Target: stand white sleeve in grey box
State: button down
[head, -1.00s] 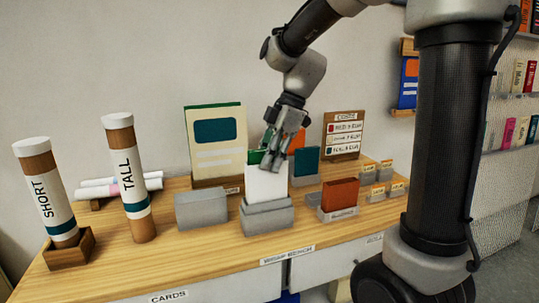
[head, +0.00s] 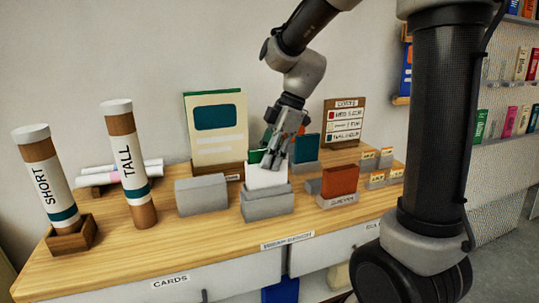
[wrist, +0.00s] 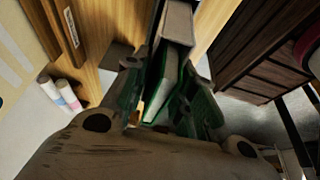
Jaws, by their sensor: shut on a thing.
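The white sleeve (head: 264,175) stands upright, its lower part hidden inside the grey box (head: 267,204) at the bench's front middle. Something green (head: 256,156) shows at its top left edge. My gripper (head: 276,160) points down and is shut on the sleeve's upper right part. In the wrist view my gripper (wrist: 165,88) has a thin, pale-edged, green-sided thing between its fingers, with a grey block above it in the picture. Whether the sleeve touches the box's floor is hidden.
A second grey box (head: 202,197) stands empty-looking to the left. A red block in a grey holder (head: 339,186) stands close on the right. Behind is a large cream and green board (head: 215,130). SHORT and TALL tubes (head: 127,165) stand at left.

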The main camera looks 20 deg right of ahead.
aim_at(270, 172)
jog(key=shift+f, duration=0.1)
jog(key=shift+f, duration=2.15)
jog(key=c, duration=1.1)
grip_release()
jog(key=v, duration=1.2)
